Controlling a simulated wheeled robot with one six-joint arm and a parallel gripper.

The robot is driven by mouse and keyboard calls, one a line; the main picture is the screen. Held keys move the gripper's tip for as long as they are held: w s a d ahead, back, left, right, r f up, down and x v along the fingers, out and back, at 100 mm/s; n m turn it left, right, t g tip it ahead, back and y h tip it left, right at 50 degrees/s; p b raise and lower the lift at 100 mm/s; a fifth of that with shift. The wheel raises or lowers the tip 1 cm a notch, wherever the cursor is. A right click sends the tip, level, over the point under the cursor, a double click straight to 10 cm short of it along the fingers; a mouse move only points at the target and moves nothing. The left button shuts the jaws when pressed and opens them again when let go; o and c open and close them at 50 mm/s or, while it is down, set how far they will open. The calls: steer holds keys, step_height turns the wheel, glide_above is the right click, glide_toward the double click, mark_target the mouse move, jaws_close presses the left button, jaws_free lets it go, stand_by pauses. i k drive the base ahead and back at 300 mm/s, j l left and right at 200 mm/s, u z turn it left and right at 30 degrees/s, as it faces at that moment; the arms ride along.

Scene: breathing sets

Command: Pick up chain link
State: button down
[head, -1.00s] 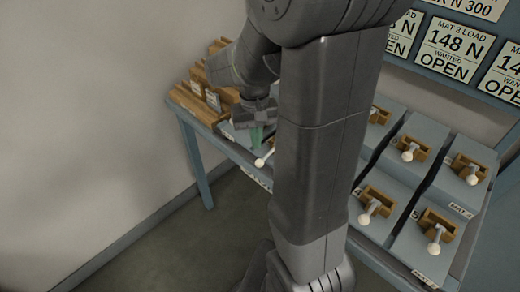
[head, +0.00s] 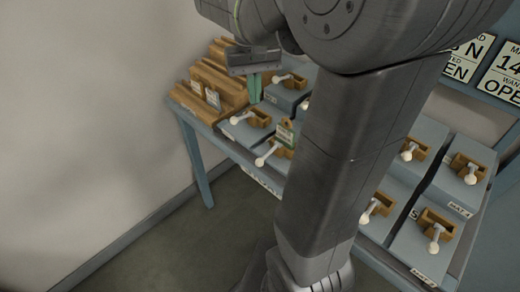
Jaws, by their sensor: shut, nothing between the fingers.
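My gripper (head: 254,88) is shut and empty, its green fingertips pointing down above the grey stations at the left part of the table. I cannot clearly make out a chain link in the head view. A small tagged piece (head: 285,132) stands in a wooden holder below and to the right of my gripper; I cannot tell whether it is the link. A stepped wooden rack (head: 222,82) stands left of my gripper with small labelled cards on it. My arm hides the middle of the table.
Grey stations (head: 237,133) with wooden holders and white-knobbed levers (head: 262,160) fill the blue table (head: 187,128). More stations (head: 425,232) stand to the right of my arm. Load signs (head: 505,72) are at the back right. A bare wall is at left.

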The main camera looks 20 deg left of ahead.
mark_target(197, 87)
steer(key=i+j+z, duration=0.1)
steer(key=j+z, duration=0.2)
steer(key=j, duration=0.8)
steer(key=j+z, duration=0.3)
steer(key=j, duration=0.75)
